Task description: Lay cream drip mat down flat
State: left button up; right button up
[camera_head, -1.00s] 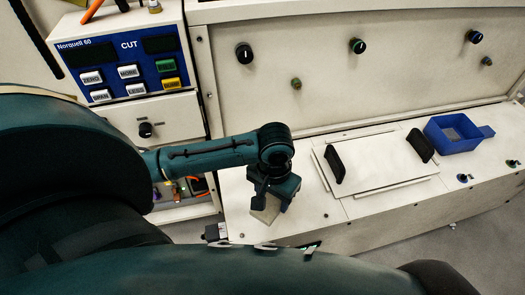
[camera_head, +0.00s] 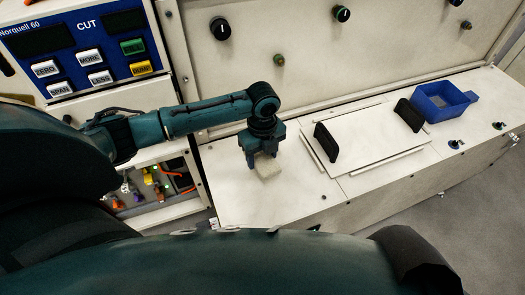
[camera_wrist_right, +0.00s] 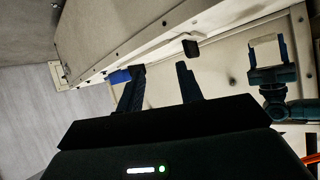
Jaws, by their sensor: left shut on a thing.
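The cream drip mat (camera_head: 268,168) is a small pale piece in my left gripper (camera_head: 263,155), over the pale counter top left of the hatch-like plate. My left gripper is shut on it from above, and its blue fingers hide part of it. I cannot tell whether the mat touches the counter. The mat also shows in the right wrist view (camera_wrist_right: 266,50), held between the left gripper's fingers (camera_wrist_right: 269,57). My right gripper (camera_wrist_right: 160,70) is open and empty in the right wrist view, apart from the mat.
A pale plate with two black handles (camera_head: 326,143) lies right of the mat. A blue tray (camera_head: 440,103) stands farther right. A panel with knobs (camera_head: 220,28) rises behind the counter. A blue control box (camera_head: 85,50) is at the left. The counter's front edge is near the mat.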

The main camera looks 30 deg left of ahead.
aim_at(262, 159)
pick_arm(q)
jog(key=m, duration=0.1)
jog(key=w+m, duration=0.1)
jog(key=m, duration=0.1)
jog(key=w+a+f+m+b, duration=0.1)
jog(key=m, duration=0.1)
jog(key=shift+w+a+f, duration=0.1)
jog(key=shift+w, duration=0.15)
jog(key=shift+w+a+m, duration=0.1)
jog(key=shift+w+m, duration=0.2)
jog(key=shift+m, duration=0.6)
pick_arm(e)
jog(key=shift+w+a, duration=0.1)
jog(key=shift+a, duration=0.2)
pick_arm(q)
jog(key=shift+p, duration=0.35)
jog(key=shift+f+b, duration=0.35)
jog(key=shift+f, duration=0.25)
notch_tip(262, 159, down, 4)
jog(key=shift+f+b, duration=0.1)
jog(key=shift+b, duration=0.95)
jog(key=shift+f, duration=0.4)
pick_arm(e)
jog(key=shift+f+m+t, duration=0.3)
jog(key=shift+f, duration=0.55)
